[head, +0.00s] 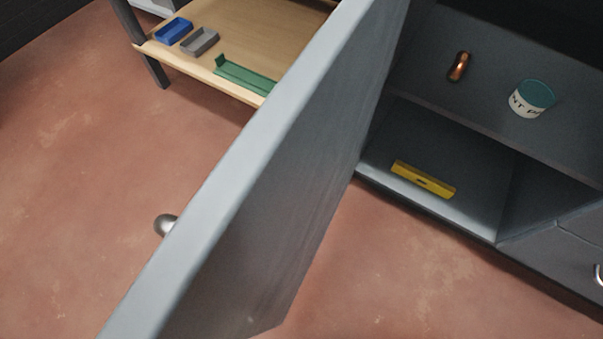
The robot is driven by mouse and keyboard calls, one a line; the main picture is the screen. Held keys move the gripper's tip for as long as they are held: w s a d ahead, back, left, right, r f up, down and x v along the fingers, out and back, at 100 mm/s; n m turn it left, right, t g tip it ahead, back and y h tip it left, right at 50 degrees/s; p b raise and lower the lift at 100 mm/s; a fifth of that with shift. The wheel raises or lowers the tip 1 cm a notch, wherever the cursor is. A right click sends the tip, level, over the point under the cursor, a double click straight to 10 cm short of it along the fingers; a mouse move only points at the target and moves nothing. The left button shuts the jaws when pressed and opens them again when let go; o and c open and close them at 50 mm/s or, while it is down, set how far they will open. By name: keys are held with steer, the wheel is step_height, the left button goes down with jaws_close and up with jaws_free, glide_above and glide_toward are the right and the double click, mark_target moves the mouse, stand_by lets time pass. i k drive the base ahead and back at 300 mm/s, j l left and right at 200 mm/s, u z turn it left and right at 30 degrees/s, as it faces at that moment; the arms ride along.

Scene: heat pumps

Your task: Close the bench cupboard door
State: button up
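The bench cupboard door (290,205) is a grey panel standing wide open. It reaches from the cupboard toward me, and its top edge runs from upper right to lower left. A round metal knob (166,225) shows on its left face near the free end. The open grey cupboard (440,150) is on the right, with its inside in view. My gripper is not in view, so its state does not show.
A wooden table (265,45) behind the door holds blue (173,31) and grey (200,41) trays. Reddish floor (110,180) is clear.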

mark_target(235, 263)
steer(key=j+z, duration=0.1)
steer(key=j, duration=0.35)
steer(key=k+j+z, duration=0.15)
steer(key=j, duration=0.3)
steer(key=k+j+z, duration=0.1)
steer(key=j, duration=0.35)
steer(key=k+j+z, duration=0.15)
steer(key=j, duration=0.3)
steer(key=j+u, duration=0.3)
steer(key=j, duration=0.35)
steer(key=j+u, duration=0.25)
steer(key=j, duration=0.45)
steer(key=k, duration=0.05)
